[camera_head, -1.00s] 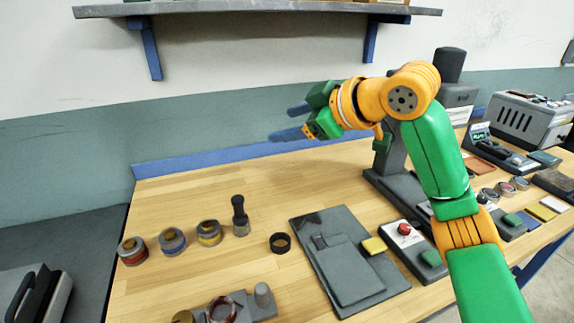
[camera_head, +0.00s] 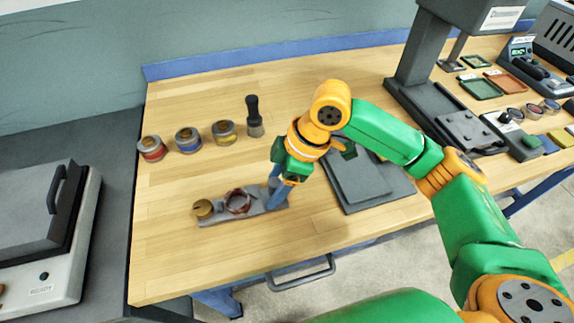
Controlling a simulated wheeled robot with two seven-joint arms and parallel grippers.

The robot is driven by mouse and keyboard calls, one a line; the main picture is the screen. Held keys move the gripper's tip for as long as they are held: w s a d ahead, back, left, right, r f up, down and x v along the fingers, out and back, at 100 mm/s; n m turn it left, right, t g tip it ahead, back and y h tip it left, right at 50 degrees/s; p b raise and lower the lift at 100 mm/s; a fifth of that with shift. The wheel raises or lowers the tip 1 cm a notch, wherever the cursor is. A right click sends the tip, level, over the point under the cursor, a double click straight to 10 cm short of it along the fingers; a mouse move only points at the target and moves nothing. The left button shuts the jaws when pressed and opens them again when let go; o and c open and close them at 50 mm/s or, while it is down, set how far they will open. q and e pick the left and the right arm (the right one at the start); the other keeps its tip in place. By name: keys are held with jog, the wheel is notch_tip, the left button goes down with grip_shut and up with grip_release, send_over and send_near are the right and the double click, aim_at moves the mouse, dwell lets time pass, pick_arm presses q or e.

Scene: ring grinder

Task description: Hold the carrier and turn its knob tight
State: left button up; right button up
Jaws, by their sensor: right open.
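The carrier (camera_head: 262,209) is a flat grey bar lying near the front of the wooden bench. A brass knob (camera_head: 203,208) is at its left end and a reddish-brown ring (camera_head: 237,202) sits on its middle. My right gripper (camera_head: 274,196) points down over the carrier's right end, with its blue fingers open. The fingers largely hide the grey post there, and I cannot tell whether they touch it. My left gripper is not in view.
Several banded jars (camera_head: 188,140) and a dark-handled brush (camera_head: 254,116) stand behind the carrier. A dark grey pad (camera_head: 372,184) lies to the right, partly behind my arm. A machine (camera_head: 415,75) stands at the back right. The bench's front left is clear.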

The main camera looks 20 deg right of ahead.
jog(key=shift+a+f, duration=0.2)
jog(key=shift+f, duration=0.25)
jog(key=shift+w, duration=0.1)
grip_shut()
dwell(1.0)
